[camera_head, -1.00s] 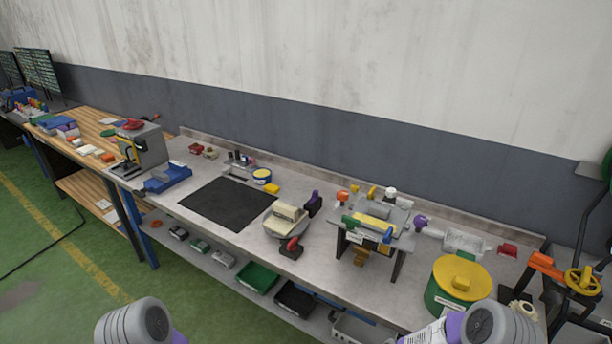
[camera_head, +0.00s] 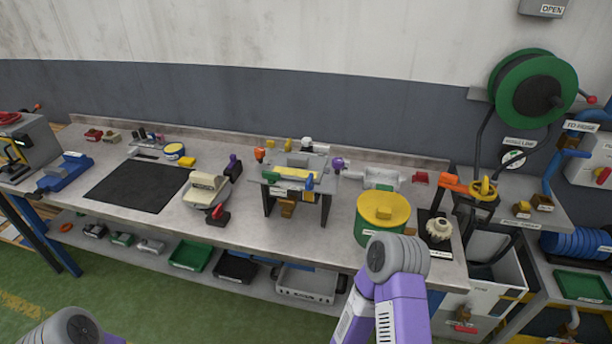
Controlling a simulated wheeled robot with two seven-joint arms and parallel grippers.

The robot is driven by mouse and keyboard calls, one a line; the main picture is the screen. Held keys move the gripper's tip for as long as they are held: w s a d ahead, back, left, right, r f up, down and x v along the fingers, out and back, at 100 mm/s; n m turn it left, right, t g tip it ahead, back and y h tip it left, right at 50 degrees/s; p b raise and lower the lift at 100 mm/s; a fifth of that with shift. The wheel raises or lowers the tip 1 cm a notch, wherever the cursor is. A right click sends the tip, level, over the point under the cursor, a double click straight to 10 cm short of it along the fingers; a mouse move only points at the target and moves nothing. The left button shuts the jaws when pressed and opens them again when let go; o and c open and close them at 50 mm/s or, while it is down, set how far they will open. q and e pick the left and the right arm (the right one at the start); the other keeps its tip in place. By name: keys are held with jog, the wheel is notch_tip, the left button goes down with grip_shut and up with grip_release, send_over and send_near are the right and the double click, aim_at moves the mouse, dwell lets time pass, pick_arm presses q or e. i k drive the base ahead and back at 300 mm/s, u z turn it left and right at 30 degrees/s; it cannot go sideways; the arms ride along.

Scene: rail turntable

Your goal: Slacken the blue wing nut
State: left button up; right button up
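A grey raised fixture (camera_head: 302,161) with a yellow bar across it stands on the bench in the middle of the view. A small blue piece (camera_head: 310,182) is at its front right edge. It may be the blue wing nut, but it is too small to make out its shape. A green piece (camera_head: 270,176) sits at the front left edge, an orange knob (camera_head: 259,154) at the left and a purple knob (camera_head: 338,163) at the right. Neither gripper shows; only parts of my arms are visible at the bottom.
A green pot with a yellow lid (camera_head: 383,207) stands right of the fixture, behind my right arm. A cream block on a round base (camera_head: 207,188) stands to the left, beyond it a black mat (camera_head: 137,187). A hose reel (camera_head: 533,88) hangs at the right.

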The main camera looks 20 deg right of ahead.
aim_at(309, 186)
jog(key=k, duration=0.5)
jog(key=z, duration=1.25)
jog(key=i, duration=1)
jog(key=u, duration=1.5)
